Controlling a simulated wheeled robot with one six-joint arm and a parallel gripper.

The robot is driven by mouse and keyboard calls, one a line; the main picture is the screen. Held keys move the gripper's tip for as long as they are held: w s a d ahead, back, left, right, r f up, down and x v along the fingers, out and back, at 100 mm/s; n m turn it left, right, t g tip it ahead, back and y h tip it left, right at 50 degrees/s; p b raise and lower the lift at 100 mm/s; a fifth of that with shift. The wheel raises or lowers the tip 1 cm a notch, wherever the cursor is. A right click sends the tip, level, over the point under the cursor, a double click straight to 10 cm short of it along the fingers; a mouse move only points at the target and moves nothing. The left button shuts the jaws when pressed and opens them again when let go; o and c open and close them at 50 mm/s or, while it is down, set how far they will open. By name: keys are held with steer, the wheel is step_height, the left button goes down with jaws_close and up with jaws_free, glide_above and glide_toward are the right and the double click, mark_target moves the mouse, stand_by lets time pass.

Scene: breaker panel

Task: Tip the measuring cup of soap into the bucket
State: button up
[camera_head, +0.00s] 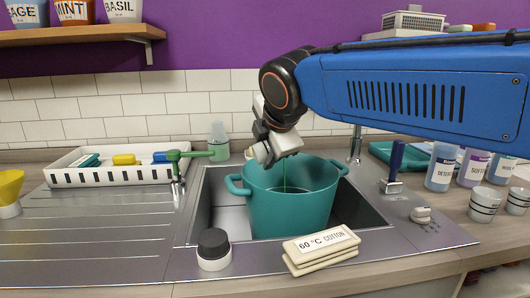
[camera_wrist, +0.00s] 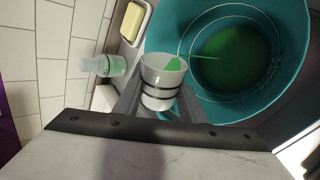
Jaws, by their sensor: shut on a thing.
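My gripper (camera_head: 268,143) is shut on the white measuring cup (camera_wrist: 161,92), which has dark bands round it. It holds the cup above the rim of the teal bucket (camera_head: 288,205). In the wrist view the cup is tilted towards the bucket (camera_wrist: 291,75), and green soap (camera_wrist: 173,64) shows at its mouth. A thin green stream runs from the cup into the bucket. Green liquid (camera_wrist: 235,60) covers the bucket's floor. The bucket stands in the sink, and its inside is mostly hidden in the head view.
Bottles (camera_head: 441,167) and cups (camera_head: 484,204) stand at right.

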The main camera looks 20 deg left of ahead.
mark_target(260, 144)
steer(key=shift+w+d+r+m+g+y, duration=0.1)
steer(key=shift+w+d+m+g+y, duration=0.05)
steer(key=shift+m+g+y, duration=0.2)
stand_by(1.4)
stand_by(0.5)
steer(key=shift+s+a, duration=0.2)
steer(key=shift+s+a+n+t+h, duration=0.15)
steer(key=shift+n+t+h, duration=0.6)
steer(key=shift+t+h, duration=0.1)
steer(key=shift+s+a+r+n+t+h, duration=0.15)
steer(key=shift+a+r+n+t+h, duration=0.05)
steer(key=shift+r+n+t+h, duration=1.1)
steer(key=shift+r+t+h, duration=0.25)
steer(key=shift+t, duration=0.25)
steer(key=shift+r+n+t+h, duration=0.25)
steer(key=shift+n+t+h, duration=0.25)
steer(key=shift+t, duration=0.2)
steer(key=n+t, duration=0.1)
steer(key=r+n+t+h, duration=0.1)
steer(key=shift+r+t, duration=0.25)
steer(key=shift+t, duration=0.15)
